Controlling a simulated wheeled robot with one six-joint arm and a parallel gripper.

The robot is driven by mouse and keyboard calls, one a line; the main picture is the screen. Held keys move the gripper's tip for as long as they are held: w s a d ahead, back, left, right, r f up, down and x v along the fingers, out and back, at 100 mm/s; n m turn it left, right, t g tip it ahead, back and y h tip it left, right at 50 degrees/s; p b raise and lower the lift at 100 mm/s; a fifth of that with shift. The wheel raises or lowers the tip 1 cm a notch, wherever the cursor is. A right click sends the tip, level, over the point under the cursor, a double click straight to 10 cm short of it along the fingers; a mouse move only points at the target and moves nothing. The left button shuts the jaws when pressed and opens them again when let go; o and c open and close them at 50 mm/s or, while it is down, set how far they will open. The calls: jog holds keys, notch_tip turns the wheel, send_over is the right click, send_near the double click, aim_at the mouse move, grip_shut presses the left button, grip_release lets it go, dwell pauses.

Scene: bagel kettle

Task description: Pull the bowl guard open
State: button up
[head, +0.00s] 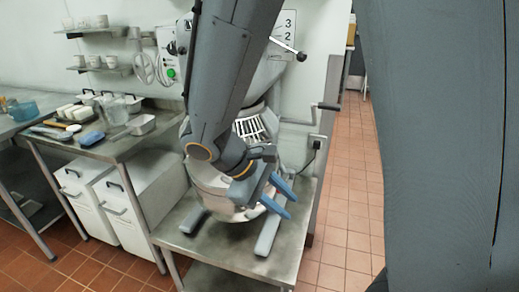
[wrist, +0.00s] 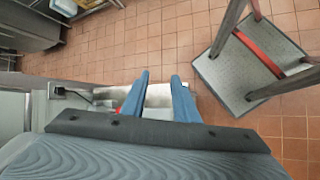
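The bowl guard (head: 250,128), a grille of pale metal bars, shows on the front of the grey mixer (head: 266,82) in the head view, partly hidden behind my arm. The mixing bowl (head: 207,180) sits below it and is also partly covered by my arm. My gripper (head: 283,199) is in front of the bowl, low and to the right, with its blue fingers apart and nothing seen between them. In the wrist view my gripper (wrist: 160,82) also shows two parted fingers. I cannot make out the guard in that view.
The mixer stands on a steel table (head: 226,249). A lever with a black knob (head: 301,56) and a crank handle (head: 328,106) stick out to its right. A counter (head: 118,148) with dishes is left. In the wrist view a grey platform (wrist: 240,75) stands on the tiled floor.

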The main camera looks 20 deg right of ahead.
jog(key=w+a+r+n+t+h+b, duration=0.1)
jog(key=w+a+r+n+t+h, duration=0.25)
jog(key=w, duration=0.25)
jog(key=w+a+r+n+t+h+b, duration=0.1)
jog(key=w+a+r+n+t+h, duration=0.1)
jog(key=w+a+r+t, duration=0.3)
jog(key=x, duration=0.3)
jog(key=p+x, duration=0.1)
jog(key=x, duration=0.1)
jog(key=p+x, duration=0.1)
jog(key=x, duration=0.2)
jog(key=shift+w+d+r, duration=0.2)
jog(key=shift+w, duration=0.15)
jog(key=shift+c, duration=0.4)
grip_shut()
